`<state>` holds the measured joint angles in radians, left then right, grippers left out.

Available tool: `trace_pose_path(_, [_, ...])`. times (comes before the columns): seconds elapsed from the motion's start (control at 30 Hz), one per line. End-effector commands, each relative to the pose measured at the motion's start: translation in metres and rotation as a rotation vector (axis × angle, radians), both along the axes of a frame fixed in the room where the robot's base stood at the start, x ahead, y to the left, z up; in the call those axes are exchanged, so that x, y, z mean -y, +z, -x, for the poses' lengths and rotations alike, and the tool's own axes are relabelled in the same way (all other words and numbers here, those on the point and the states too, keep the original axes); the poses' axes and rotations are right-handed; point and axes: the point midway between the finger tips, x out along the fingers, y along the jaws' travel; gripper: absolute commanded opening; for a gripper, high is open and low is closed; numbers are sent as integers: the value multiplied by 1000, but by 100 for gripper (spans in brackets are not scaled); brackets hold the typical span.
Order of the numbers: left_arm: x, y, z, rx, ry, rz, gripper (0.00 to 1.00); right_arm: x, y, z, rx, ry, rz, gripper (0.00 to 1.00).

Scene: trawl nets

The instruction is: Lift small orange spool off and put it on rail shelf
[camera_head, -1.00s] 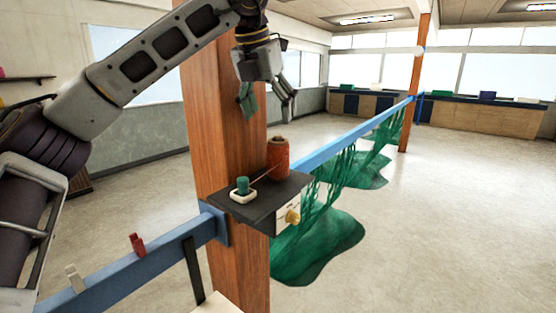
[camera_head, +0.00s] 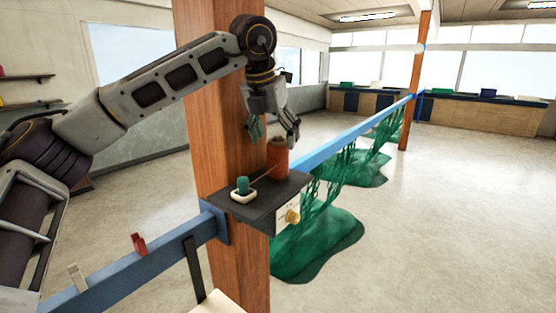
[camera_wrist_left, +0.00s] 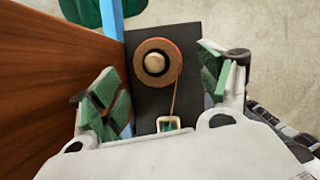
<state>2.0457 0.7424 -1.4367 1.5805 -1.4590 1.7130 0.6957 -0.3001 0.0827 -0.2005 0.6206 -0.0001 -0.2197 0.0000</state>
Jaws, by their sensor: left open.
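The small orange spool (camera_head: 277,158) stands upright on the dark rail shelf (camera_head: 262,208), near its far end. A thread runs from it to a small green piece (camera_head: 242,185) in a white holder on the same shelf. My left gripper (camera_head: 274,133) is open just above the spool, pointing down. In the left wrist view the spool (camera_wrist_left: 157,62) shows from above, between and ahead of the open fingers (camera_wrist_left: 165,90), with its pale centre visible. No contact with the spool shows. My right gripper is not in view.
A wooden post (camera_head: 222,110) rises right beside the shelf and my left arm. A blue rail (camera_head: 150,263) carries a red clip (camera_head: 138,243) and a pale clip (camera_head: 76,277). Green nets (camera_head: 318,240) hang from the rail beyond. A gold knob (camera_head: 292,216) sits on the shelf's front.

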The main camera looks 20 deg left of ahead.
Motion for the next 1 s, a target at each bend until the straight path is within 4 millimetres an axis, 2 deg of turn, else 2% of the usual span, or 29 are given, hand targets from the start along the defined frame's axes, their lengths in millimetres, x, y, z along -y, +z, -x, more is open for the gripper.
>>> trace_pose_path(0.17, [0, -7, -4, -1, 0, 0, 78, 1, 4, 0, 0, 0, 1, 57])
trace_pose_path(0.6, [2, -44, -20, -1, 0, 0, 78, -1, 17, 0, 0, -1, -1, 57])
trace_pose_path(1.0, [2, -47, -21, -1, 1, 1, 78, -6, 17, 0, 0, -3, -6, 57])
